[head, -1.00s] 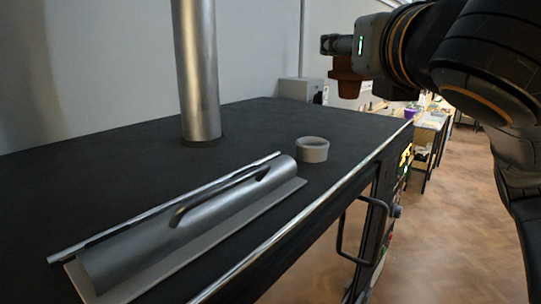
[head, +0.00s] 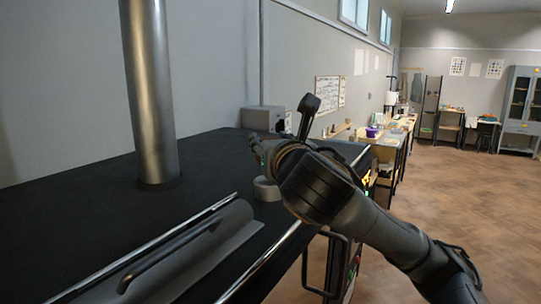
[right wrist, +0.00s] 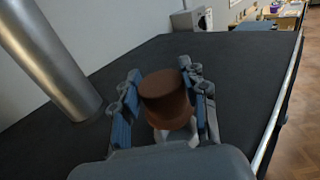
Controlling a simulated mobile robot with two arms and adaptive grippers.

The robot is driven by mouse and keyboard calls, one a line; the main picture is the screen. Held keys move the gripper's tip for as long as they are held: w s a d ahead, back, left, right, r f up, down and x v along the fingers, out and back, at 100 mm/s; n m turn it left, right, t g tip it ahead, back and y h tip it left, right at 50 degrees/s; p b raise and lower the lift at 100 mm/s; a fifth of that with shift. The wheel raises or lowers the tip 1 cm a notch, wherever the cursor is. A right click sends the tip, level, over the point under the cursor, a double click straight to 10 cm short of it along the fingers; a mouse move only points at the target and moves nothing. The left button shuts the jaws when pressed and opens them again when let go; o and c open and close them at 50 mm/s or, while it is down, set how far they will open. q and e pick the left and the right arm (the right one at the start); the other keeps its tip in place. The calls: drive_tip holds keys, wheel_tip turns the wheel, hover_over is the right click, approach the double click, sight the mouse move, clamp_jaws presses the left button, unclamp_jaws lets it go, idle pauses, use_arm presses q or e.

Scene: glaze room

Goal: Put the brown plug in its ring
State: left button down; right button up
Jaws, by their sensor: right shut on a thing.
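The brown plug (right wrist: 166,98) is a short tapered piece between the fingers of my right gripper (right wrist: 162,74) in the right wrist view, and the gripper is shut on it. In the head view my right gripper (head: 258,150) is above the black table, close over the pale grey ring (head: 265,190). The arm hides part of the ring, and the plug cannot be made out there. In the right wrist view a pale shape shows just below the plug; I cannot tell whether it is the ring. My left gripper is not in view.
A metal column (head: 150,95) stands on the black table (head: 60,210) to the left. A grey curved piece with a handle (head: 195,250) lies at the front. A rail runs along the table's right edge. A grey box (head: 262,118) stands at the back.

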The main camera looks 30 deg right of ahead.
drive_tip(key=f+p, duration=0.1)
drive_tip(key=f, duration=0.2)
drive_tip(key=shift+w, duration=0.2)
drive_tip(key=shift+f, duration=0.2)
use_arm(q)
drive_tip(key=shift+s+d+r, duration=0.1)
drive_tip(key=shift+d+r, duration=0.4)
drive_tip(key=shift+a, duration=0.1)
use_arm(e)
drive_tip(key=shift+a+f, duration=0.1)
drive_tip(key=shift+f, duration=0.2)
drive_tip(key=o, duration=1.2)
drive_tip(key=shift+c, duration=0.2)
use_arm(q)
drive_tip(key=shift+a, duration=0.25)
